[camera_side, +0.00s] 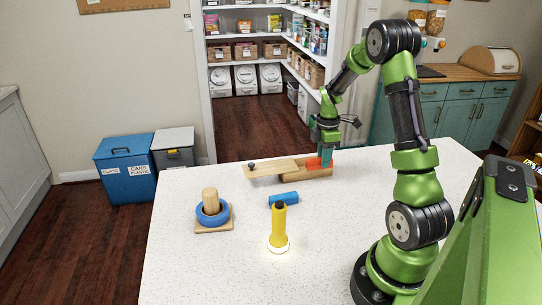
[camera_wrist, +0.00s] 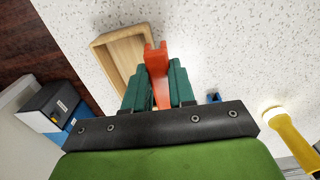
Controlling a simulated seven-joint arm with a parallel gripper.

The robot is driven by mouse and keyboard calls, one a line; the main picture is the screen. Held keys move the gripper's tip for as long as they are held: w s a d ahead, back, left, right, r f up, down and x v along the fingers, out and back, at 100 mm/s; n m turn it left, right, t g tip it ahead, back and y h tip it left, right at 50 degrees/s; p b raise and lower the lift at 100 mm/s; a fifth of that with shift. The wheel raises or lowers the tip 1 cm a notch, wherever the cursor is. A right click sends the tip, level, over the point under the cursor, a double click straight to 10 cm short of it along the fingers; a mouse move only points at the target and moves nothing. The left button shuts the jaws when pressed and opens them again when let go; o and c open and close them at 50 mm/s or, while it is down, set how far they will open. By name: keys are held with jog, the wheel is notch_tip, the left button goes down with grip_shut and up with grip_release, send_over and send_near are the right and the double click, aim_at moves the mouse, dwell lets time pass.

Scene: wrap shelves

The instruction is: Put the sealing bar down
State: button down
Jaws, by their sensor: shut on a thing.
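My gripper (camera_side: 325,158) is shut on an orange-red piece (camera_side: 314,163), which I take to be the sealing bar or its grip. In the wrist view the orange-red piece (camera_wrist: 156,62) stands between the two green fingers of my gripper (camera_wrist: 158,82), its notched end pointing away. It is at the right end of a low wooden piece (camera_side: 290,174) in the side view. The wrist view shows a hollow wooden frame (camera_wrist: 98,48) beside it. I cannot tell whether the orange-red piece touches the wood. The fingers hide part of it.
A blue cylinder (camera_side: 284,199) lies in front of the wooden piece. A yellow torch (camera_side: 278,230) with a glowing base stands nearer. A blue ring (camera_side: 212,216) surrounds a wooden peg at the left. The white speckled counter (camera_side: 190,270) is clear at front left.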

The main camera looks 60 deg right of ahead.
aim_at(318, 160)
jog(key=w+d, duration=0.2)
jog(key=shift+w+d+f, duration=0.2)
jog(key=shift+w+d, duration=0.2)
jog(key=shift+w+d+f, duration=0.1)
jog(key=shift+d+f, duration=0.05)
jog(key=shift+f, duration=1.6)
jog(key=shift+f, duration=0.2)
jog(key=c, duration=1.2)
grip_release()
